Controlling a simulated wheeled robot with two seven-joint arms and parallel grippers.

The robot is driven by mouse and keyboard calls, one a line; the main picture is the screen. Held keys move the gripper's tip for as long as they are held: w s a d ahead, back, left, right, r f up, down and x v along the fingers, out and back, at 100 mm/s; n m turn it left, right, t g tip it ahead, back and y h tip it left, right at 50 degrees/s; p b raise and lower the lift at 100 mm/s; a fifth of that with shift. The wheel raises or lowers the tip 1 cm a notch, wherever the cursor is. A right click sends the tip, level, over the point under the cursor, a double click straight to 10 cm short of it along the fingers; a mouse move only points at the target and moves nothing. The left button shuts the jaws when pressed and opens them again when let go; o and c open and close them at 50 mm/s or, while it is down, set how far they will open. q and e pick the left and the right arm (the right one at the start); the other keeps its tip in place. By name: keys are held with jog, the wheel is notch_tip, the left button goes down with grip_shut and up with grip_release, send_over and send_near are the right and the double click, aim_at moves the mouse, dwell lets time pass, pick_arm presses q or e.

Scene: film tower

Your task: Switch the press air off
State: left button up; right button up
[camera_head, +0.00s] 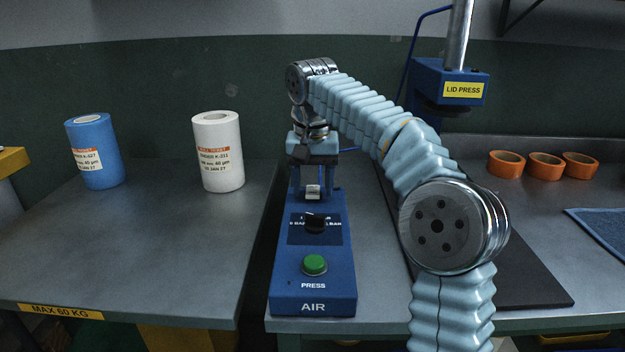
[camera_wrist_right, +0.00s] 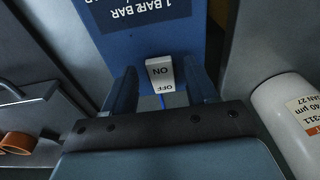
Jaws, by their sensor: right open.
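The blue AIR control box (camera_head: 284,287) stands at the front of the bench, with a black pressure knob (camera_head: 315,223) and a green PRESS button (camera_head: 314,265). Its white rocker switch (camera_head: 312,192) is behind the knob. In the right wrist view, the switch (camera_wrist_right: 160,74) reads ON on its broad face and OFF on a foreshortened end. I cannot tell for sure which end is pressed. My right gripper (camera_head: 311,185) points down over the switch. Its open fingers (camera_wrist_right: 161,88) are on either side of the switch, apart from it. My left gripper is out of view.
A white roll (camera_head: 219,152) and a blue roll (camera_head: 95,151) stand on the left table. The lid press (camera_head: 447,80) rises behind my right arm. Orange rings (camera_head: 545,166) lie at the back right. A gap separates the two tables.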

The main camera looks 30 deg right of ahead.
aim_at(312, 195)
jog(key=r, duration=0.6)
jog(key=shift+s+a+r, duration=0.15)
jog(key=shift+s+r, duration=0.05)
jog(key=shift+r, duration=0.5)
jog(key=shift+s, duration=0.1)
